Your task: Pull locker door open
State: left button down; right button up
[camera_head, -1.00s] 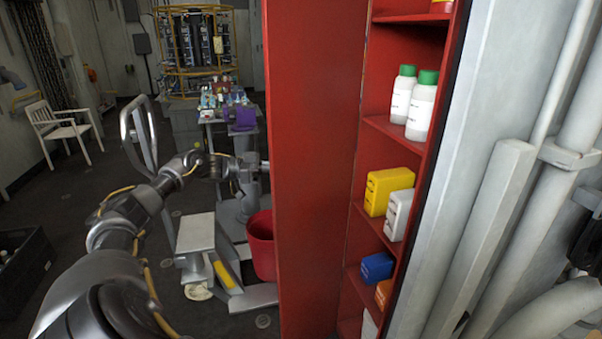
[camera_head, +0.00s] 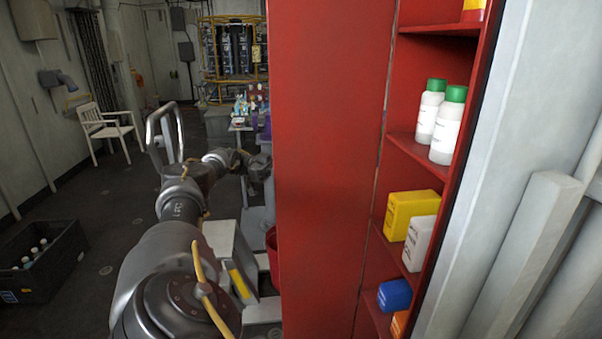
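The red locker door (camera_head: 330,150) stands swung open and fills the middle of the head view. To its right the locker's red shelves (camera_head: 416,150) are exposed, holding white bottles with green caps (camera_head: 447,125), a yellow container (camera_head: 408,212), a white container (camera_head: 420,242) and a blue one (camera_head: 394,294). My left arm comes up from the bottom and reaches forward along the left side of the door. Its far end is small and partly behind the door edge, and the fingers cannot be made out. My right gripper does not show.
A black crate with bottles (camera_head: 42,262) sits on the floor at left. A white chair (camera_head: 105,128) stands by the left wall. A yellow-framed rack (camera_head: 235,55) and a cluttered table are at the back. A red bucket (camera_head: 271,252) is partly behind the door. Open floor lies at left.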

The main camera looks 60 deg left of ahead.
pick_arm(q)
jog(key=shift+a, duration=0.15)
dwell(0.3)
jog(key=c, duration=1.6)
grip_release()
jog(key=shift+w+f, duration=0.1)
jog(key=shift+w, duration=0.05)
jog(key=shift+o, duration=0.2)
